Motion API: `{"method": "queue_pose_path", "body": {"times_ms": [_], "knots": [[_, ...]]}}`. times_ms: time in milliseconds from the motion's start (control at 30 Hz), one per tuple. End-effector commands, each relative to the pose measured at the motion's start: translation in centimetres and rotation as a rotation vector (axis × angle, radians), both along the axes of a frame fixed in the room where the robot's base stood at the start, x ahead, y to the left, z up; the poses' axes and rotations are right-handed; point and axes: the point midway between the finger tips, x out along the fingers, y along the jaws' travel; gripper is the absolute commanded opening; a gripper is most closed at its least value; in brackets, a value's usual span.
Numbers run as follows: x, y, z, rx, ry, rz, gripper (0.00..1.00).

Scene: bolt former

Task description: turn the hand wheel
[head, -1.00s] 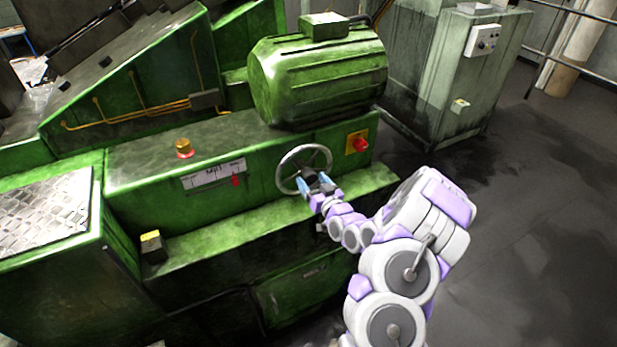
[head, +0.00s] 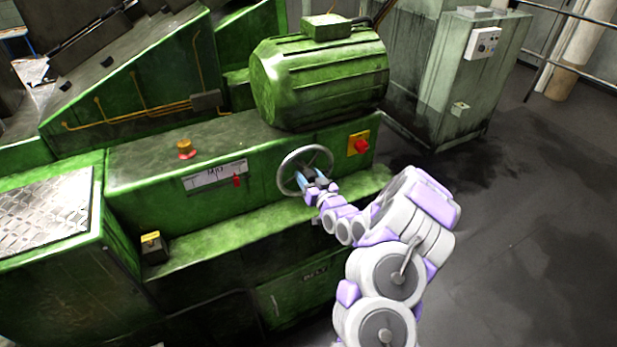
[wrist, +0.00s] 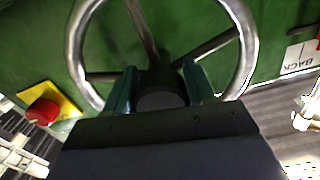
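The hand wheel (head: 305,148) is a metal ring with spokes and a dark hub, upright on the front of the green machine. In the wrist view, its rim (wrist: 76,50) and spokes fill the upper part, and the hub lies in the middle. My gripper (head: 311,176) is at the wheel, in front of its lower middle. In the wrist view, the two teal fingers of my gripper (wrist: 160,88) stand apart, one on each side of the hub. Whether they touch the hub cannot be told. The lower rim is partly hidden by my gripper.
A red knob on a yellow plate (head: 359,144) is right of the wheel. A green ledge (head: 240,225) runs below the wheel. Open floor (head: 520,230) lies to the right.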

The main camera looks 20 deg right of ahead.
Motion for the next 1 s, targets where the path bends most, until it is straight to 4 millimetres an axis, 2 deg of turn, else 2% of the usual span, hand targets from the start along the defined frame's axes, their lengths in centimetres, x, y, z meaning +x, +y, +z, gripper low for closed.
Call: {"method": "queue_pose_path", "body": {"times_ms": [67, 500, 767, 1000], "knots": [[0.00, 0.01, -0.02, 0.000, 0.000, 0.001, 0.41], [-0.02, -0.06, -0.05, 0.001, 0.001, 0.001, 0.00], [-0.04, -0.13, -0.04, -0.024, 0.001, 0.000, 0.00], [-0.06, -0.18, -0.12, -0.138, 0.002, 0.001, 0.00]]}}
